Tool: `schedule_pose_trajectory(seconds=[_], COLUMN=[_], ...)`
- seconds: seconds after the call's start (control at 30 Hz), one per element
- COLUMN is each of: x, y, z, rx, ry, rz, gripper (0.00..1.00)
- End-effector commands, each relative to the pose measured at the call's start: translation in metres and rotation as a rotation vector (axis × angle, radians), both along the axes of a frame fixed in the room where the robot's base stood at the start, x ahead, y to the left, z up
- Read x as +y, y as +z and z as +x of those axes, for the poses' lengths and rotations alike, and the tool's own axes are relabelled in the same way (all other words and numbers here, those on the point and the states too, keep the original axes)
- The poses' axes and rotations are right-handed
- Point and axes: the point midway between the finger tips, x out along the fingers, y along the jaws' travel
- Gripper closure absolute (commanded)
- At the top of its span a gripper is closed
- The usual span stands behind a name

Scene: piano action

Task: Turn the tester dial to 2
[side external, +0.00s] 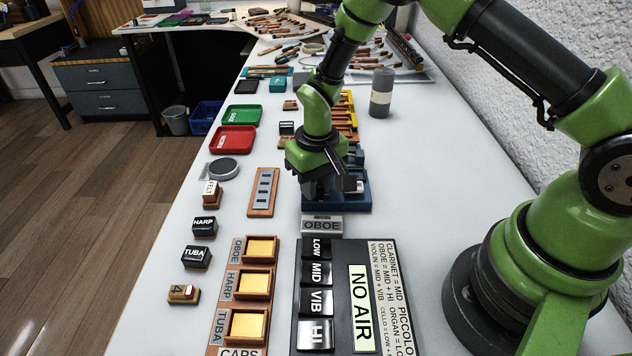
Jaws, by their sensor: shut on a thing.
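My gripper (324,186) points down over the blue tester box (358,203), in the middle of the table. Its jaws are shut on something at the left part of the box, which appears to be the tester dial. The dial and its markings are hidden behind the gripper, so the number it is set to cannot be read. A pale part shows on the box just right of the jaws.
An OBOE block (322,226) stands close in front of the box. Nearer lie the black NO AIR panel (390,252) and the wooden cabs tray (240,328). A slotted wooden strip (263,191) lies left. Bare table lies right of the box.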

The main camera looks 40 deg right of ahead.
Motion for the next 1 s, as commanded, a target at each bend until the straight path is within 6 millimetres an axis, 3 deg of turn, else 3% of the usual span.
schedule_pose_trajectory(seconds=[0.3, 0.83, 0.87, 0.93, 1.0], x=[0.0001, 0.0002, 0.0003, 0.0002, 0.0002], y=[0.0004, 0.0003, 0.0003, 0.0003, 0.0002], z=[-0.0014, -0.0016, -0.0015, -0.0013, -0.0011], rx=[0.006, 0.006, 0.006, 0.005, 0.004], ry=[-0.119, -0.140, -0.140, -0.139, -0.138], rz=[0.000, 0.000, 0.000, 0.000, 0.000], gripper=[0.99, 0.99, 0.70, 0.54, 0.49])
